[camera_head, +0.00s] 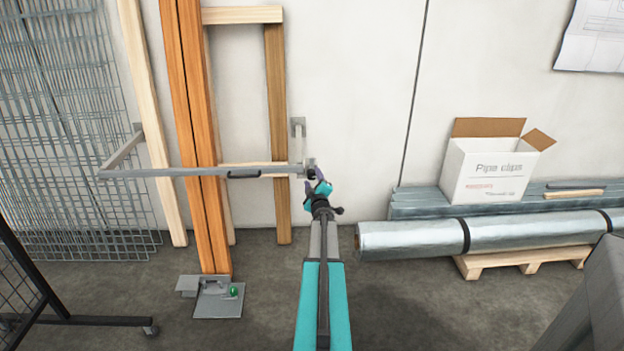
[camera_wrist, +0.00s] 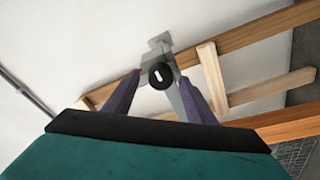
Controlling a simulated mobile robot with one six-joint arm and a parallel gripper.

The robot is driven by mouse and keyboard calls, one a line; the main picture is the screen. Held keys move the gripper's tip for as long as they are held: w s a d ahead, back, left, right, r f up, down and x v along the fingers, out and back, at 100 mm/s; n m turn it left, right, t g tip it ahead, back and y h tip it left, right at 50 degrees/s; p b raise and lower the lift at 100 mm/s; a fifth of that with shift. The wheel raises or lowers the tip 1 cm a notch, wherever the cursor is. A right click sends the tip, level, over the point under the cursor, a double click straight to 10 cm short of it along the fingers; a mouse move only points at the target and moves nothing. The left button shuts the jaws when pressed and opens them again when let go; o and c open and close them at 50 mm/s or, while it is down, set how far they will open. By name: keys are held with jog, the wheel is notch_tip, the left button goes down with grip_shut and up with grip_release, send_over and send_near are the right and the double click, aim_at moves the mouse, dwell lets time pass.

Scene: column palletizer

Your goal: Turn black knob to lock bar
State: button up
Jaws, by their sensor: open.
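The black knob (camera_wrist: 161,75) is round with a pale slot mark and sits on a grey metal bracket. In the wrist view it lies just beyond and between the tips of my gripper (camera_wrist: 155,85). The two purple fingers are spread, and I cannot tell if either touches it. In the head view my gripper (camera_head: 316,181) is at the right end of the grey bar (camera_head: 190,172), and the knob (camera_head: 310,173) shows small and dark there. The bar runs level across the timber, with a black grip (camera_head: 244,174) near its right half.
Orange timber posts (camera_head: 190,120) stand behind the bar against the wall. A wire mesh panel (camera_head: 60,120) leans at left. A silver roll (camera_head: 410,239) on a pallet (camera_head: 520,258) and an open carton (camera_head: 490,170) are at right.

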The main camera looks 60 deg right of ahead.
jog(key=shift+w+d, duration=0.45)
jog(key=shift+d, duration=0.05)
grip_shut()
